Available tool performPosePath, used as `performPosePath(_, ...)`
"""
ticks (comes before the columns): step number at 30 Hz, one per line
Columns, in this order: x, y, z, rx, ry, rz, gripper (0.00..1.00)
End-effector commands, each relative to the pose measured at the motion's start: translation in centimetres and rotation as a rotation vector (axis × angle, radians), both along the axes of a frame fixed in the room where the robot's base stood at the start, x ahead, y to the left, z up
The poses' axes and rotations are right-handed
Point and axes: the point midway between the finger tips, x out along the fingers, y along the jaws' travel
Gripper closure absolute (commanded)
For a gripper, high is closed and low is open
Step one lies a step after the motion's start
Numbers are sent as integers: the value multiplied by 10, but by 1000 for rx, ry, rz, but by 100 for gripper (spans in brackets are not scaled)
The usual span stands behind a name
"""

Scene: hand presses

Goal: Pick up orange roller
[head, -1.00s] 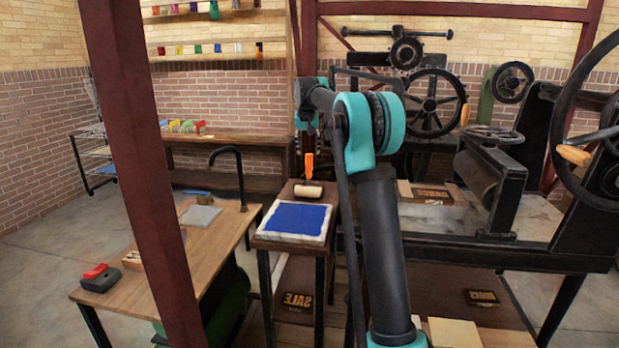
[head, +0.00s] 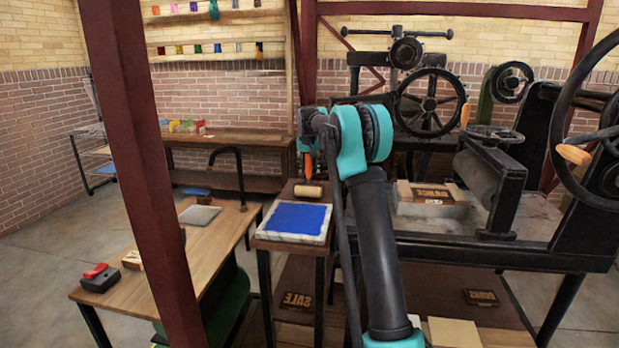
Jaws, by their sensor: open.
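The orange roller (head: 308,191) stands at the back end of the small inking table, just behind the blue ink slab (head: 297,217). Its pale drum is in plain view; its orange handle points upward and is partly covered by my arm's end. My gripper (head: 309,163) hangs down at the handle from above, small and dark against the red post. It is open. The fingertips are hard to make out, and I cannot tell whether they touch the handle.
A wooden table (head: 212,238) with a black curved tap stands to the left, behind a thick red post (head: 143,150). A large press (head: 485,180) with handwheels stands to the right, with a type block (head: 432,193) on its bed. The floor at far left is clear.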

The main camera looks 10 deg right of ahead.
Motion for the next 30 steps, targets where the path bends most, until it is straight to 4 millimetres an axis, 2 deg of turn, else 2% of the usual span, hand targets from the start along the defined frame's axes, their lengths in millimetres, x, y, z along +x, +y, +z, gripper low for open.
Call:
performPosePath(4,0,0,0,0,0,0,52)
performPosePath(16,0,0,1,0,0,0,100)
performPosePath(30,0,0,4,-1,0,0,100)
